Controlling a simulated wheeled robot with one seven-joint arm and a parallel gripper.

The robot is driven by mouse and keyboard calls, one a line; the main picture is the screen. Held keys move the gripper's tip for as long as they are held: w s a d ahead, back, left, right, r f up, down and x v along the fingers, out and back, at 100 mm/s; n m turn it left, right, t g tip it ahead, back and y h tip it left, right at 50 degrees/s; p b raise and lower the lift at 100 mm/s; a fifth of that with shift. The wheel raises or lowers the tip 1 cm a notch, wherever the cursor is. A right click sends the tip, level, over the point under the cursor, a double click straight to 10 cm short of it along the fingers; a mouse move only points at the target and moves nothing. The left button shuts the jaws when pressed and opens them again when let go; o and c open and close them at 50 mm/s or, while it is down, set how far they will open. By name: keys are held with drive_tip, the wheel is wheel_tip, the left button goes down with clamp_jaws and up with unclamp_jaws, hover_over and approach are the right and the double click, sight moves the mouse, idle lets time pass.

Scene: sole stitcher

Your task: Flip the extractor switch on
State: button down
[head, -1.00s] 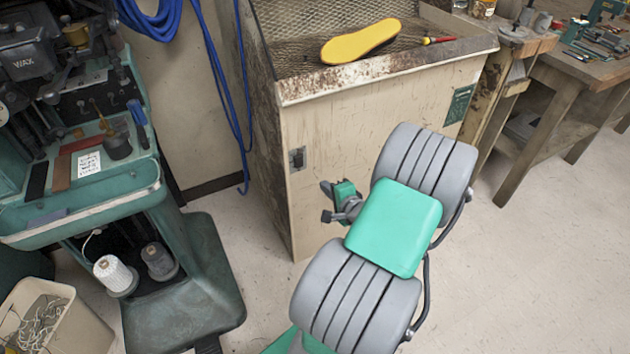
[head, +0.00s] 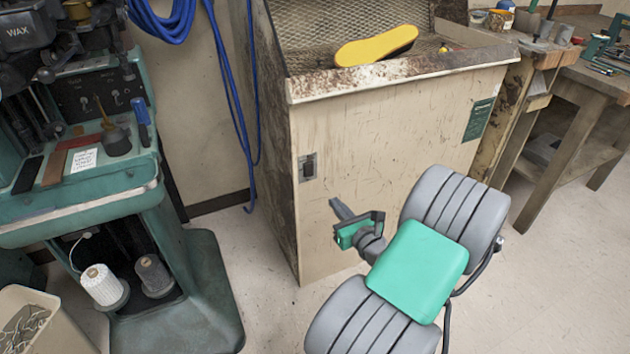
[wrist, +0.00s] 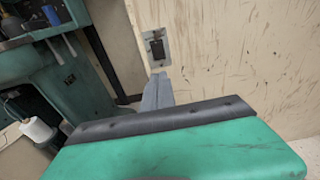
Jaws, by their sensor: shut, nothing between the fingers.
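The extractor switch (head: 307,167) is a dark toggle in a metal plate on the front panel of the beige extractor cabinet (head: 390,150), near its left edge. In the wrist view the switch (wrist: 157,47) shows just beyond and above my fingertips. My gripper (head: 335,203) is shut and empty, low in front of the cabinet, to the right of and below the switch in the head view. In the wrist view my gripper (wrist: 158,78) points at the panel just below the switch plate, apart from the switch as far as I can tell. The lever's position is too small to read.
A yellow sole (head: 376,46) lies on the mesh top of the cabinet. A green stitching machine (head: 90,190) with thread spools stands at the left. Blue hose (head: 232,95) hangs on the wall between them. A wooden bench (head: 590,85) stands at the right. Floor between machine and cabinet is clear.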

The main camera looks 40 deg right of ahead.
sight(310, 175)
idle(0.3)
drive_tip(key=b+x, duration=0.3)
drive_tip(key=x, duration=1.1)
drive_tip(key=shift+d, duration=0.1)
drive_tip(key=shift+d+f, duration=0.1)
drive_tip(key=shift+f, duration=0.05)
drive_tip(key=shift+f+b, duration=0.15)
drive_tip(key=shift+b, duration=0.35)
drive_tip(key=shift+w+a+r, duration=0.2)
drive_tip(key=shift+s, duration=0.15)
drive_tip(key=f+p+v, duration=0.1)
drive_tip(key=f+v, duration=0.2)
drive_tip(key=v, duration=1)
drive_tip(key=shift+s+p, duration=0.4)
drive_tip(key=shift+a+f, duration=0.1)
